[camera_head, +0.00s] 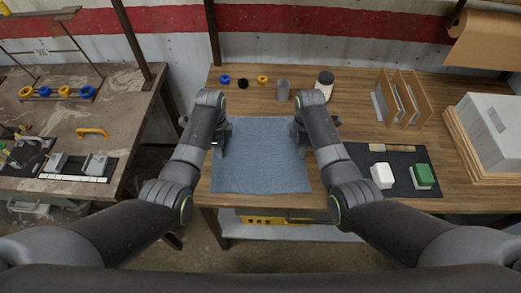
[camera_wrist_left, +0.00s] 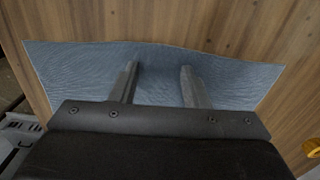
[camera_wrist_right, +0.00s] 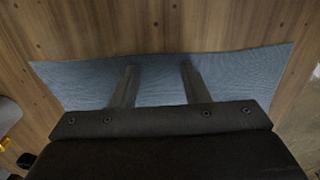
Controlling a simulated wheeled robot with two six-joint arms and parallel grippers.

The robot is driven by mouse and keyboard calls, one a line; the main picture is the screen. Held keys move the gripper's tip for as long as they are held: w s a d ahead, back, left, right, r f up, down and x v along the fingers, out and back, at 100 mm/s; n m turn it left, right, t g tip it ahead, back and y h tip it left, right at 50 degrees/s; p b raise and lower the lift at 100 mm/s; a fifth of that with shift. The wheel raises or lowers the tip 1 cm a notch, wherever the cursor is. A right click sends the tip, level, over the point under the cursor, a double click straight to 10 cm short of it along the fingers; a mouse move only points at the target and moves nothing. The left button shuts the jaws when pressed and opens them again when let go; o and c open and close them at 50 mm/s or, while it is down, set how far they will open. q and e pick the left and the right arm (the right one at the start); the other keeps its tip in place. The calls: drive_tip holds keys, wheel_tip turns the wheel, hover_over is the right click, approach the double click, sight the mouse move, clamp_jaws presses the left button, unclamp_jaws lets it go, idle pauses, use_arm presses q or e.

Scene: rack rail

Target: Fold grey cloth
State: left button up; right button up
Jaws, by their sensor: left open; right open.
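The grey cloth (camera_head: 262,165) lies spread flat on the wooden table, blue-grey and roughly square, with its near edge close to the table's front edge. My left gripper (camera_head: 220,148) is over the cloth's left side, and my right gripper (camera_head: 301,147) is over its right side. In the left wrist view the open left fingers (camera_wrist_left: 157,72) are above the cloth (camera_wrist_left: 226,75), with a gap between them. In the right wrist view the open right fingers (camera_wrist_right: 158,72) are also above the cloth (camera_wrist_right: 235,72). Neither holds anything. Whether the fingertips touch the cloth is unclear.
Behind the cloth stand a grey cup (camera_head: 283,90), a white jar with a dark lid (camera_head: 324,84) and several small rings (camera_head: 262,79). To the right lie a dark mat (camera_head: 397,162) with a white block (camera_head: 382,175) and a green-topped block (camera_head: 423,176), and a wooden rack (camera_head: 405,98).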

use_arm(q)
drive_tip(key=shift+f, duration=0.1)
use_arm(e)
drive_tip(key=shift+s, duration=0.1)
use_arm(q)
drive_tip(key=shift+s, duration=0.1)
drive_tip(key=shift+c, duration=0.4)
use_arm(e)
drive_tip(key=shift+c, duration=0.4)
use_arm(q)
clamp_jaws()
use_arm(e)
clamp_jaws()
drive_tip(key=shift+f, duration=0.1)
drive_tip(key=shift+r, duration=0.2)
